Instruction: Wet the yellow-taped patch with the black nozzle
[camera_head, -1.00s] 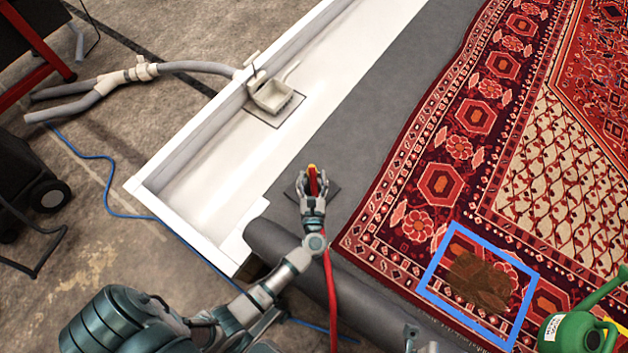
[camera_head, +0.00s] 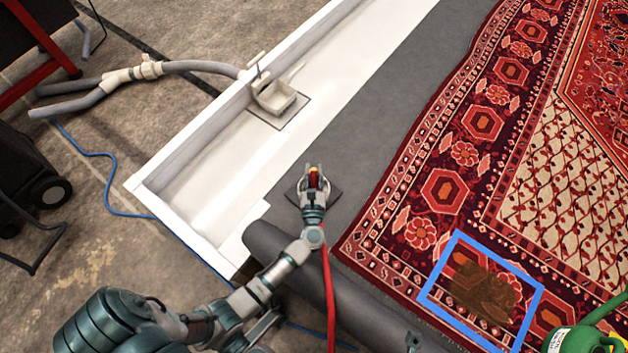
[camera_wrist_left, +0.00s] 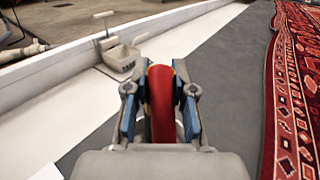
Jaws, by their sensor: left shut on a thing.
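My left gripper (camera_head: 313,178) is shut on a red hose nozzle with a yellow band (camera_head: 314,177). It holds it over the grey floor strip, beside the white trough. A red hose (camera_head: 329,290) runs down from the gripper. In the left wrist view, the red nozzle body (camera_wrist_left: 161,100) sits between the two fingers (camera_wrist_left: 160,95). I cannot make out a black nozzle. A blue-taped square (camera_head: 441,262) on the rug frames a brown stained patch (camera_head: 484,292). No yellow-taped patch shows now.
A patterned red rug (camera_head: 545,160) fills the right side. A green watering can (camera_head: 577,340) stands at the lower right, partly cut off. A white trough (camera_head: 205,190) with a pale drain box (camera_head: 274,98) lies left. A dark grey roll (camera_head: 290,255) lies along the rug's near side.

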